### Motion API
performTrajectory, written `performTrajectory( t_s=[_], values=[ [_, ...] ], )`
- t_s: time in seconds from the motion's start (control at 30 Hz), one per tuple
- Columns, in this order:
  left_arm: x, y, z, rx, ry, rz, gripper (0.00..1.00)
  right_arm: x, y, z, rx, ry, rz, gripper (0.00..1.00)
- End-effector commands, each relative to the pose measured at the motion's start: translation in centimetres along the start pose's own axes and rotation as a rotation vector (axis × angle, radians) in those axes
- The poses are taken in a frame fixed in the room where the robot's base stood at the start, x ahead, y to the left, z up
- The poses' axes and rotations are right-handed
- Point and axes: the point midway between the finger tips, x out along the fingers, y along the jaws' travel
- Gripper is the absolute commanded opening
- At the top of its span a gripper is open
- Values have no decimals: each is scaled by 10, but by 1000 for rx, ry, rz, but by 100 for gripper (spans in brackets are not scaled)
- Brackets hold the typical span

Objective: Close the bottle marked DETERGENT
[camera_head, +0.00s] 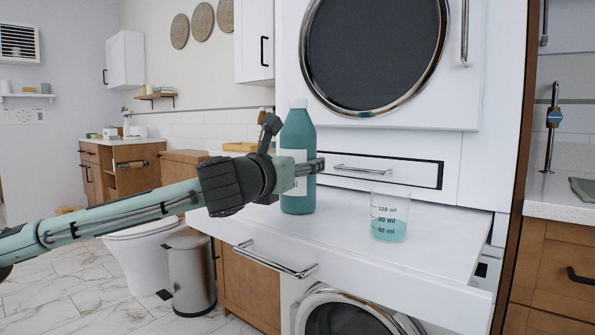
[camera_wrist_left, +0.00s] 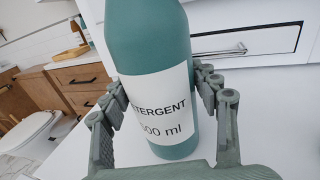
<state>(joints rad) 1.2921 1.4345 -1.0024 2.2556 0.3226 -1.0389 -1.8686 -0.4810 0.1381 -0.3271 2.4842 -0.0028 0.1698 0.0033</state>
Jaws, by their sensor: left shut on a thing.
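The teal bottle (camera_head: 298,135) with a white label stands upright on the white pull-out shelf (camera_head: 430,260). A white cap (camera_head: 299,103) sits at its top; I cannot tell how tightly it is on. In the left wrist view the bottle (camera_wrist_left: 150,38) shows DETERGENT on its label, the first letter cut off, and its top is out of frame. My left gripper (camera_head: 304,168) is shut on the bottle's body, with a finger on each side, as the left wrist view (camera_wrist_left: 157,85) also shows. My right gripper is not in view.
A clear beaker (camera_head: 389,228) with teal liquid stands on the shelf right of the bottle. A drawer front (camera_head: 372,174) is behind them, below a round-doored machine (camera_head: 375,55). The shelf's front and right are bare. A bin (camera_head: 190,270) stands below left.

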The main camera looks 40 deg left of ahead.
Motion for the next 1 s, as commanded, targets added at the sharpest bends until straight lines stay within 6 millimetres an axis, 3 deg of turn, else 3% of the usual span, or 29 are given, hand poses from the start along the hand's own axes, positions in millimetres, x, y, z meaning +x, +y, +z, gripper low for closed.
performTrajectory(
  t_s=[0.4, 0.43, 0.6, 1.0],
  values=[
    [0, 0, -2, 1, -5, 0, 0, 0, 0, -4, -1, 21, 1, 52],
    [0, 0, -4, 0, -1, 0, 62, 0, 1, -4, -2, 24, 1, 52],
    [0, 0, -4, 0, -1, 0, 81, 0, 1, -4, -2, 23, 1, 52],
    [-3, 0, 1, 0, -3, 0, 81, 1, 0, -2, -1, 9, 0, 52]
  ],
)
